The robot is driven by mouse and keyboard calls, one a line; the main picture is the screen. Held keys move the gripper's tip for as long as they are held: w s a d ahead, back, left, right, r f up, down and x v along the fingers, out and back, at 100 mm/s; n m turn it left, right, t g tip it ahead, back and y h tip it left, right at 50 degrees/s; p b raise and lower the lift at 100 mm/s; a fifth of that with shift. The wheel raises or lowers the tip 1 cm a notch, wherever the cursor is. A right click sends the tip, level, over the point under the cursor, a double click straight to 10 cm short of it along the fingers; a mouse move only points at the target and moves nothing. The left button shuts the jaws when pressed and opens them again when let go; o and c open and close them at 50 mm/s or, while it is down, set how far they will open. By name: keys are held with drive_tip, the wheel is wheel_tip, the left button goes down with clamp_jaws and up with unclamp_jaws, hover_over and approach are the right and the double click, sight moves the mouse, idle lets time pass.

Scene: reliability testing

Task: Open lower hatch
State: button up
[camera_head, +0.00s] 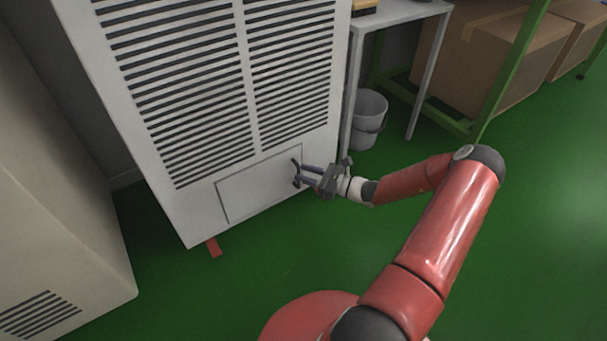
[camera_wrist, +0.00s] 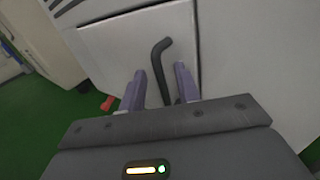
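The lower hatch (camera_head: 252,185) is a flat light panel low on the front of a tall white cabinet. It looks shut, flush with the front. A dark handle (camera_head: 296,165) stands out near its right edge; in the wrist view the bent black handle (camera_wrist: 160,62) rises between my two fingers. My gripper (camera_head: 304,175) is at the handle, and in the wrist view its purple fingers (camera_wrist: 159,82) are apart, one on each side of the handle. I see a gap on both sides of the handle, so the fingers do not look closed on it.
The white cabinet (camera_head: 185,212) has long vent slots above the hatch. A beige cabinet (camera_head: 60,215) stands to its left. A grey bucket (camera_head: 368,120) stands under a small table (camera_head: 402,12) to the right.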

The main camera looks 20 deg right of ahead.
drive_tip(key=shift+w+a, duration=0.35)
drive_tip(key=shift+a, duration=0.05)
drive_tip(key=shift+c, duration=0.3)
clamp_jaws()
